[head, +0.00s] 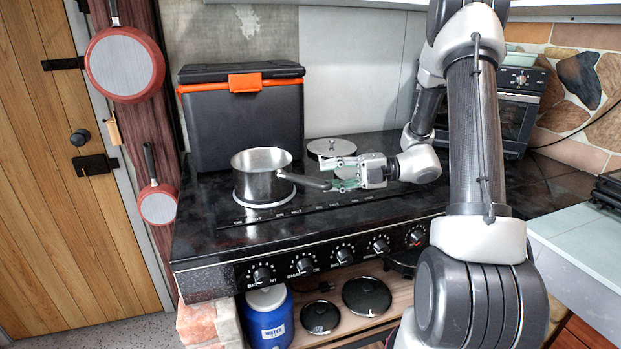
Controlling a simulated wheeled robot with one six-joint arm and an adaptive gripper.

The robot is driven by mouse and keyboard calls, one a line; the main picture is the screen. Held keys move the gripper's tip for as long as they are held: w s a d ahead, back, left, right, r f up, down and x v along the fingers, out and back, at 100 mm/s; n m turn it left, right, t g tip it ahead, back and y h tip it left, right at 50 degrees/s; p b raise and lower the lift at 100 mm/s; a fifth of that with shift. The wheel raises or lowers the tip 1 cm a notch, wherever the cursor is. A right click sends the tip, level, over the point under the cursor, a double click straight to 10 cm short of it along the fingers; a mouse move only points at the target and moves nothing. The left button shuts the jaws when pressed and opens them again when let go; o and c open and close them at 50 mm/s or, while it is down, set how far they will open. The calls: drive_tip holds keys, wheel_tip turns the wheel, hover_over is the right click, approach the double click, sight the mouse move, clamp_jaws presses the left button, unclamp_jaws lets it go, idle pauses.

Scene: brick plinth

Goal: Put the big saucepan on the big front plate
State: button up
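A steel saucepan (259,187) stands upright at the front left of the black cooker top. A pale round rim (265,204) shows under its base, seemingly a hot plate, mostly hidden by the pan. The pan's dark handle (305,181) points right, towards my gripper. My gripper (331,173) comes in from the right at the handle's end. Its two greenish fingers are apart, and the handle's tip lies close to them. I cannot tell whether they touch it. Other front plates are not clearly visible beneath my gripper.
A silver lid with a knob (332,147) lies behind my gripper. A dark cool box with an orange latch (241,108) stands behind the saucepan. Knobs (304,265) line the cooker's front. An oven (517,110) stands at the back right. Red pans (125,64) hang at left.

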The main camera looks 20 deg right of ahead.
drive_tip(key=shift+v, duration=2.25)
